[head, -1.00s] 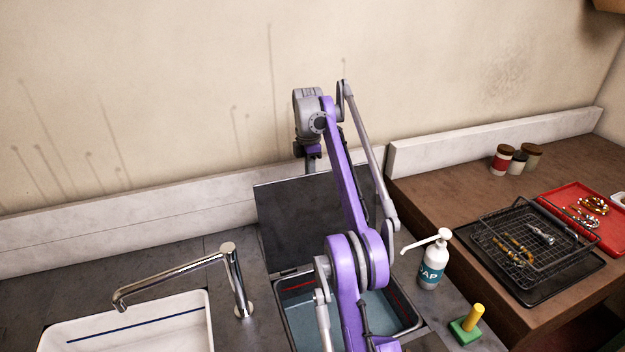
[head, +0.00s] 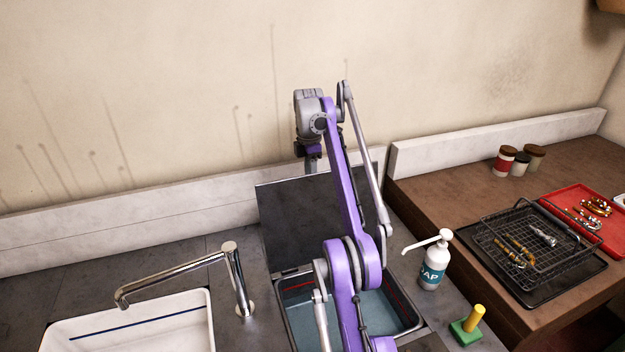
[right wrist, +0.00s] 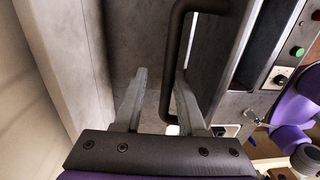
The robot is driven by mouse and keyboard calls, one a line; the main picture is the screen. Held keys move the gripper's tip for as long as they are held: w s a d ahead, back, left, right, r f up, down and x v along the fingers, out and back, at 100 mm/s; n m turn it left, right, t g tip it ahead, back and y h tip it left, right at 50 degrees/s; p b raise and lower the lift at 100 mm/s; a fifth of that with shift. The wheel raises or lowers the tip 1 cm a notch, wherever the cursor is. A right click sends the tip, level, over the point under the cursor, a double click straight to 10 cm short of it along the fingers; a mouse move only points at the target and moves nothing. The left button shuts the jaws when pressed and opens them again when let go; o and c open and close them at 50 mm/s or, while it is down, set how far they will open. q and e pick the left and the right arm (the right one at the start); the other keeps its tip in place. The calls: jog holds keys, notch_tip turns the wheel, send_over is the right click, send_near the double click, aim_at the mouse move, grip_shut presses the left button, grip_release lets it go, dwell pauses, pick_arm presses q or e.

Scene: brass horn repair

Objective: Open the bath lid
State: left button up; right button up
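The bath lid (head: 292,228) is a dark grey panel. It stands raised, close to upright, at the back of the bath (head: 287,322), which is uncovered and holds bluish water. My purple right arm reaches over the bath, with its wrist above and behind the lid's top edge. The lid hides its fingers in the head view. In the right wrist view my right gripper (right wrist: 160,88) has its two fingers apart. The dark bar handle (right wrist: 173,62) lies between them, nearer the right finger, with a gap on the left. My left gripper is not in view.
A chrome faucet (head: 238,280) and white sink (head: 135,322) stand left of the bath. A soap bottle (head: 432,268) and a green block with a yellow handle (head: 467,328) are at its right. A wire basket (head: 515,228) sits on the wooden bench. A pale wall runs behind.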

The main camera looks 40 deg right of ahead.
jog(key=shift+o, duration=1.1)
jog(key=shift+w+d+f, duration=0.1)
jog(key=shift+w+f, duration=0.05)
jog(key=shift+w, duration=0.2)
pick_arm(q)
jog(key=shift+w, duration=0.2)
pick_arm(e)
jog(key=shift+s, duration=0.1)
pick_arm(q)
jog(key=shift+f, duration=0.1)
pick_arm(e)
jog(key=shift+s, duration=0.1)
